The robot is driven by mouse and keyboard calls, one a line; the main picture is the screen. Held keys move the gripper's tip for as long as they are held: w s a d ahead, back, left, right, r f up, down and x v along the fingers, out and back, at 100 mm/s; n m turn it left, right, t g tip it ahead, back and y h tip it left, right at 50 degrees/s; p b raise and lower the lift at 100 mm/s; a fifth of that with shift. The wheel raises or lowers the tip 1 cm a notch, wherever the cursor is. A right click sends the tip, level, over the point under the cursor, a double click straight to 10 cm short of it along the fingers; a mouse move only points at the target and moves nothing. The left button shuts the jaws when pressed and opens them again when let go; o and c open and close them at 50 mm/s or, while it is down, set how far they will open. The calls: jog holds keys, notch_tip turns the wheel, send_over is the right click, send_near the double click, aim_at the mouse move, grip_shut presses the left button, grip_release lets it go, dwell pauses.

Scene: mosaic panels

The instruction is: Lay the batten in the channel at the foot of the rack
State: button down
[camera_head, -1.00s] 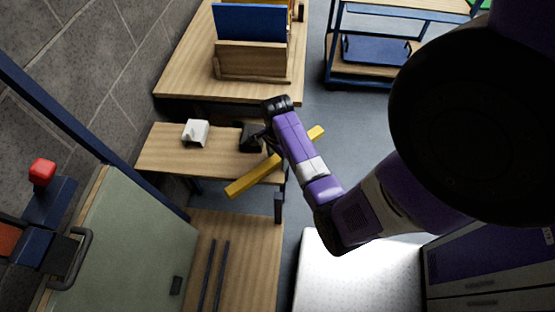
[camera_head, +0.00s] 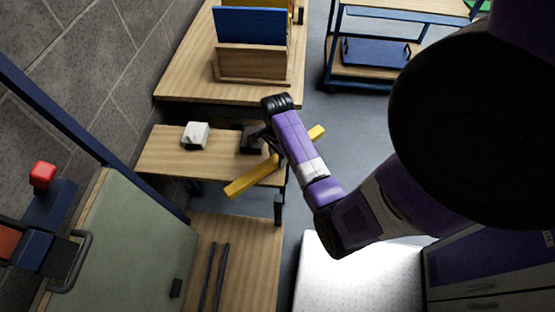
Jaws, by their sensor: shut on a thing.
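The batten is a long yellow bar (camera_head: 251,178) held aslant above the right end of a low wooden table, its right end reaching past the table's edge over the floor. My gripper (camera_head: 272,148) is shut on it near its middle; the purple arm link hides part of the bar and most of the fingers. Two thin dark parallel strips (camera_head: 219,280) lie on a wooden surface at the bottom, beside a green-grey panel (camera_head: 130,250); they look like the channel's sides. The batten is apart from them, farther back. I cannot tell surely which part is the rack.
A white block (camera_head: 195,135) and a black object (camera_head: 250,140) stand on the low table (camera_head: 165,160). A dark upright post (camera_head: 278,209) stands at the strips' surface edge. A wooden holder with panels (camera_head: 250,62) is behind. A stone wall is at left.

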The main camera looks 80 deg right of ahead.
aim_at(277, 157)
notch_tip(277, 157, up, 18)
jog(key=p, duration=0.6)
jog(key=shift+r+p, duration=0.2)
jog(key=shift+p, duration=0.2)
